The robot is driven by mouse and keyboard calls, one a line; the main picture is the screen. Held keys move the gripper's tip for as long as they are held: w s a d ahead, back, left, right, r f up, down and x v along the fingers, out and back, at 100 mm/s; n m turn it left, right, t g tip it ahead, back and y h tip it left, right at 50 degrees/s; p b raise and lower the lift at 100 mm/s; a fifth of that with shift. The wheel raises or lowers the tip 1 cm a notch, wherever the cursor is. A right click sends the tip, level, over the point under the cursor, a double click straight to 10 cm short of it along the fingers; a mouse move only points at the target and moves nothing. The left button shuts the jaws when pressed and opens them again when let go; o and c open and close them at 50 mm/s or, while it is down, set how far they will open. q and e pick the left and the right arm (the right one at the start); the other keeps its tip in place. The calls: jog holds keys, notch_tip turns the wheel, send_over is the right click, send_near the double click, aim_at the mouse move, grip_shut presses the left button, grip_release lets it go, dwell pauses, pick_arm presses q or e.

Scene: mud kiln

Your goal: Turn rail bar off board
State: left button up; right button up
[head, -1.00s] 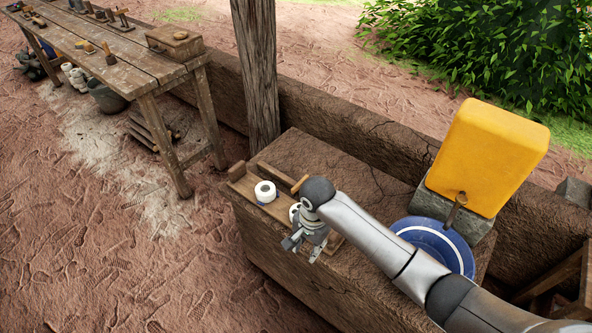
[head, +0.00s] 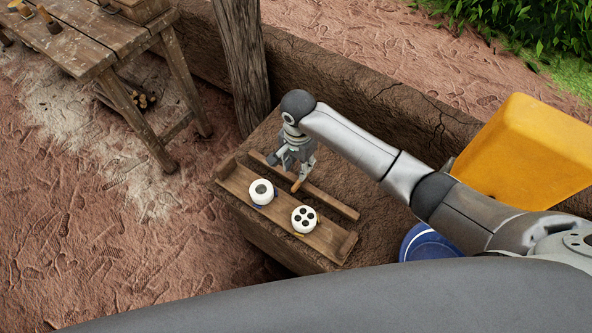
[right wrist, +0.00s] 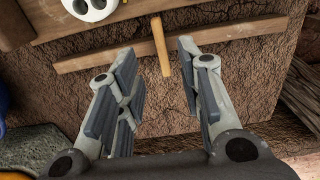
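A long wooden board (head: 235,190) lies on the mud ledge and carries two white round pieces, one with a single hole (head: 261,191) and one with several holes (head: 304,218). A narrow wooden rail bar (head: 335,203) lies along its far side; it also shows in the right wrist view (right wrist: 232,30). A light wooden handle (head: 298,183) sticks out from the bar. My right gripper (head: 292,164) is at the far side of the bar, open. In the right wrist view the handle (right wrist: 160,45) lies between the fingertips (right wrist: 156,50), with gaps on both sides. My left gripper is out of view.
A yellow container (head: 530,150) and a blue round thing (head: 428,243) stand to the right. A wooden post (head: 241,65) rises behind the ledge, near the gripper. A mud wall (head: 350,85) runs behind. A work table (head: 100,40) stands at the far left.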

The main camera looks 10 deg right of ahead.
aim_at(298, 183)
notch_tip(298, 183, down, 9)
jog(key=shift+s+b, duration=0.1)
jog(key=shift+b, duration=0.25)
jog(key=shift+c, duration=0.4)
grip_shut()
